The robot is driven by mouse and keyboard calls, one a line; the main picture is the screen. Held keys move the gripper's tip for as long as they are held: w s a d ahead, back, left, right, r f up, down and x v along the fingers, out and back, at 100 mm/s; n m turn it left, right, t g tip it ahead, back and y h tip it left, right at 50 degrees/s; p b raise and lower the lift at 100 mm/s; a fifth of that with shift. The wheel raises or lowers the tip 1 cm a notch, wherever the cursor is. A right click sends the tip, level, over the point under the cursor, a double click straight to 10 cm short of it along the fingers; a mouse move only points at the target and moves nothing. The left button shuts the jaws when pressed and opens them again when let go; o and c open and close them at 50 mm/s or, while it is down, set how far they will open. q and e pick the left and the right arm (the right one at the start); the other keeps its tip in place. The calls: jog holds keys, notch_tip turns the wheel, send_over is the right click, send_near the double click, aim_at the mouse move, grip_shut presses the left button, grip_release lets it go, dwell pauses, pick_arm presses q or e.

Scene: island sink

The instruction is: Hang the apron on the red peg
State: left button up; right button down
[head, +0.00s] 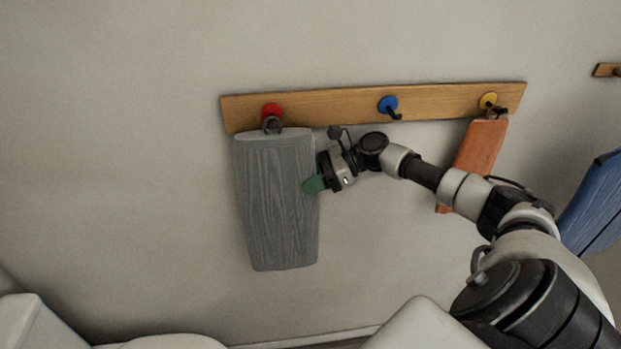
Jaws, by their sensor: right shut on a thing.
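The grey apron (276,205) is upright and spread flat near the wall, directly below the red peg (271,110) at the left end of the wooden rail. Its dark loop (272,125) is at the red peg's front; I cannot tell whether the loop is around the peg or only in front of it. My right gripper (313,185) is shut on the apron's right edge, a little below its top; its green fingertips show beside the cloth. My left gripper is not in view.
The wooden rail (330,106) also carries an empty blue peg (388,105) and a yellow peg (488,100). An orange item (480,147) hangs at the yellow peg, partly behind my right arm. A blue item (594,205) is at the right edge. The wall left of the apron is clear.

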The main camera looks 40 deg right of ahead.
dwell(0.3)
jog(key=c, duration=0.6)
grip_release()
